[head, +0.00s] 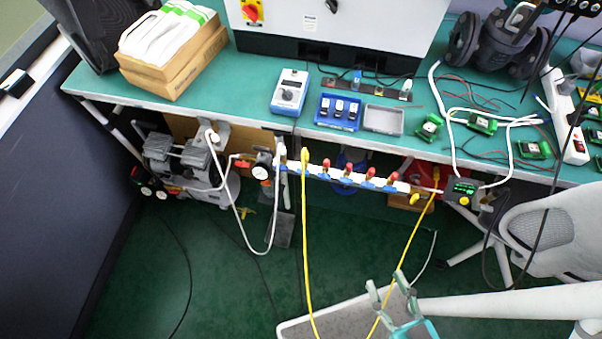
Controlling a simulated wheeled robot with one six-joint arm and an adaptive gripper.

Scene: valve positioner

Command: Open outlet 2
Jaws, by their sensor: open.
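A white manifold bar (320,172) runs along the front of the bench, below its edge. It carries a row of small valves with red handles (349,168), and blue fittings sit beneath them. At its left end is a yellow fitting (305,155), with a yellow hose (305,230) hanging down. Outlet numbers are too small to read, so I cannot tell which valve is outlet 2. The handle angles are also too small to judge. My gripper (387,283) is open and empty, low in the picture, well below and apart from the manifold.
A pump or compressor (185,155) with a regulator (262,167) stands left under the green bench (240,75). A grey chair (555,235) stands at the right. The floor at left is mostly clear.

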